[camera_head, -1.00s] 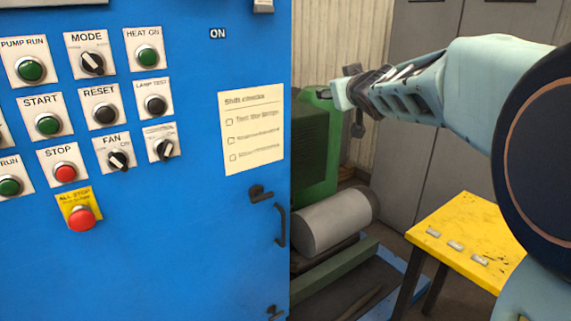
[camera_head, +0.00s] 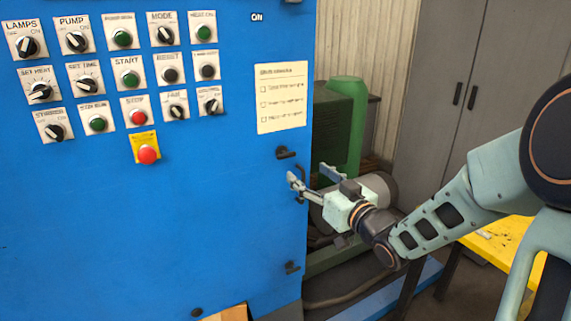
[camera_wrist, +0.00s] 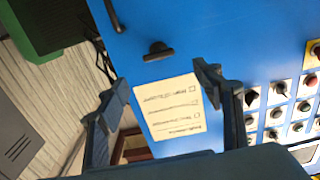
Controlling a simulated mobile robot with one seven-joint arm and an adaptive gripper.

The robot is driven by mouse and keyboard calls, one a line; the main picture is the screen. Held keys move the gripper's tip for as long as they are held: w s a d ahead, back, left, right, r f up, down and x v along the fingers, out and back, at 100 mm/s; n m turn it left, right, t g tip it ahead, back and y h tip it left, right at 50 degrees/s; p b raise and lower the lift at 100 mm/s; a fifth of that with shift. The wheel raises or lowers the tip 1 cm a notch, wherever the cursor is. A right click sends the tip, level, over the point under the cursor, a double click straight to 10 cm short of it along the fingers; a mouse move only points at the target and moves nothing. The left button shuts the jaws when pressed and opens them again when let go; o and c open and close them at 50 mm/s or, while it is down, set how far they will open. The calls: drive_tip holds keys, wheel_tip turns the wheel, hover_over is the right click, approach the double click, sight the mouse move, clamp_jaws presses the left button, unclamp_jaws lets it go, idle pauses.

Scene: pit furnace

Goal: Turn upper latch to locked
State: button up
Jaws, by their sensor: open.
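The upper latch (camera_head: 285,153) is a small dark lever near the right edge of the blue cabinet door, just below the paper checklist. Its lever looks roughly level; I cannot read a locked or unlocked mark. In the wrist view the latch (camera_wrist: 158,50) lies ahead of my fingertips, apart from them. My gripper (camera_head: 311,178) is open and empty, just below and right of the latch, by the door edge. Both fingers of my gripper (camera_wrist: 163,78) show in the wrist view, spread wide. A lower latch (camera_head: 291,267) sits further down the door.
The blue cabinet (camera_head: 220,220) carries several knobs and buttons, including a red stop button (camera_head: 148,154). A paper checklist (camera_head: 281,97) is above the latch. Green machinery (camera_head: 343,125) stands behind my gripper. A yellow table (camera_head: 505,240) is at right.

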sight(288, 157)
drive_tip(key=x, duration=1)
drive_tip(key=shift+w, duration=0.1)
drive_tip(key=shift+c, duration=0.7)
drive_tip(key=c, duration=1)
